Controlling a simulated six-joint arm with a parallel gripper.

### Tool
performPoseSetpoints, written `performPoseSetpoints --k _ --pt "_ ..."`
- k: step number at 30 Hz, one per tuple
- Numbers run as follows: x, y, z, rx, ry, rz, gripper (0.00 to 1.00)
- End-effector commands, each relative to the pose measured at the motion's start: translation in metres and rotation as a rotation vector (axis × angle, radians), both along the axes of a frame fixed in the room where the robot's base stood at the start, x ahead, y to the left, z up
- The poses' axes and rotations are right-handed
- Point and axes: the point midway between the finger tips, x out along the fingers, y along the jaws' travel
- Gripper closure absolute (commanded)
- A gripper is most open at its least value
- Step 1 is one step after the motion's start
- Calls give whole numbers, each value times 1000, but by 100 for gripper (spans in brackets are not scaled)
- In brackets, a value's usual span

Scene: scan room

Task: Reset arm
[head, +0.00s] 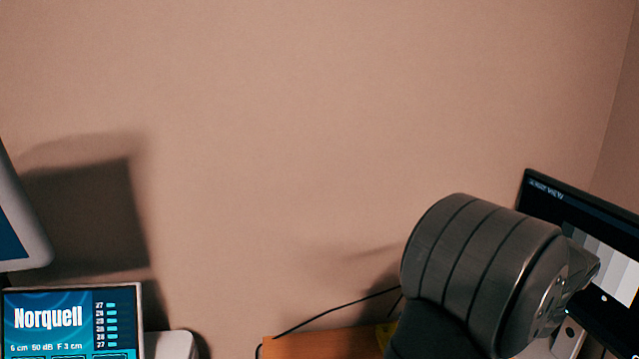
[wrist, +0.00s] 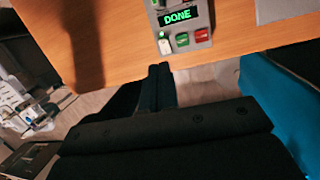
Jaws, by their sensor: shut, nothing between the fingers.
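My gripper (wrist: 159,70) shows in the wrist view with its dark fingers together and nothing between them. Its tips point at the near edge of a wooden table (wrist: 125,45). A grey control box (wrist: 205,17) on the table lies just beyond the tips, apart from them in the picture. Its display reads "DONE" in green, and a green button, a red button and a white knob sit below. In the head view my dark grey arm rises at the lower right, and the fingers cannot be made out there.
A blue padded surface (wrist: 285,105) is at the right of the wrist view, and white equipment (wrist: 25,105) stands at the left. A dark monitor (head: 540,200) stands behind my arm. The wall is bare.

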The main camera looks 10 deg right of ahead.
Motion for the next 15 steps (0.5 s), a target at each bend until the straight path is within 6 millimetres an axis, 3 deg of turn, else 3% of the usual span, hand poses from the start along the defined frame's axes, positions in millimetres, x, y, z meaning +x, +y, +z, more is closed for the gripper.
performPoseSetpoints --k 11,15 --pt "-3 -11 51 -151 208 103 100" --pt "-5 -10 16 -141 207 99 100"
